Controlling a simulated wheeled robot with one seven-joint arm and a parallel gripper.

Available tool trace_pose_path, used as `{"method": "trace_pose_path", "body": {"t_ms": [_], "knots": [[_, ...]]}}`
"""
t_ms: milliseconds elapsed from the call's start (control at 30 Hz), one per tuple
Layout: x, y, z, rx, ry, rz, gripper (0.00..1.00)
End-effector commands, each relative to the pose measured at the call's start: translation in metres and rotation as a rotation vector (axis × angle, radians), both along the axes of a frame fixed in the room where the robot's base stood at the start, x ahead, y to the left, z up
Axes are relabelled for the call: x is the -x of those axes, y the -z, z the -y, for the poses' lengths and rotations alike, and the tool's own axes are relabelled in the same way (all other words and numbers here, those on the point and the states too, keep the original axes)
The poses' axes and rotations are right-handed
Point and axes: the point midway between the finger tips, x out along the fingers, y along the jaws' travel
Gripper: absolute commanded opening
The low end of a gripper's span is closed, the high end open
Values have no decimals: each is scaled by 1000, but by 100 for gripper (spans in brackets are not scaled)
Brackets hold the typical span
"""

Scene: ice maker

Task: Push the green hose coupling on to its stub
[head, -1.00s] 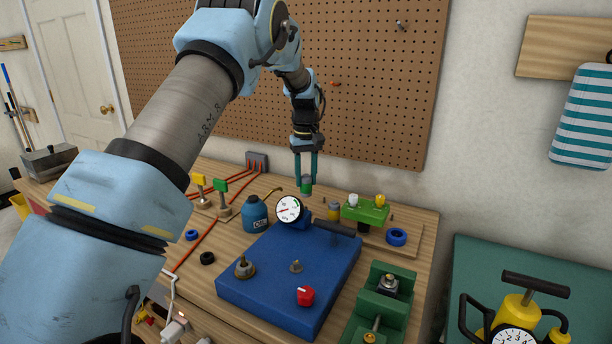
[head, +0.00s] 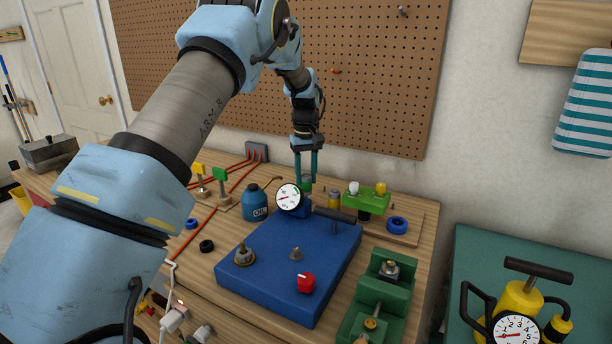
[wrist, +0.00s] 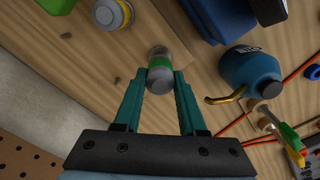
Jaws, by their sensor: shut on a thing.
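The green hose coupling (wrist: 160,65), a short cylinder with a green band and a grey end, sits between the fingertips of my gripper (wrist: 160,85) in the wrist view. In the head view my gripper (head: 306,176) points down, shut on the coupling (head: 307,187), behind the gauge at the back of the bench. The coupling's lower part is partly hidden by the gauge. I cannot tell which stub belongs to it, or whether it touches one.
The white gauge (head: 288,197) and blue panel (head: 283,262) stand in front. A blue oil can (head: 255,205) is to the left. The pegboard (head: 380,80) rises behind.

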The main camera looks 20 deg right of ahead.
Motion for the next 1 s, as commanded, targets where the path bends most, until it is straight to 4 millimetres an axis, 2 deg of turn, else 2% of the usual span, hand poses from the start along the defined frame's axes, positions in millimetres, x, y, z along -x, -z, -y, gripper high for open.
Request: {"method": "trace_pose_path", "body": {"t_ms": [567, 1000], "knots": [[0, 0, 0, 0, 9, 0, 0], [0, 9, 0, 0, 9, 0, 0]]}}
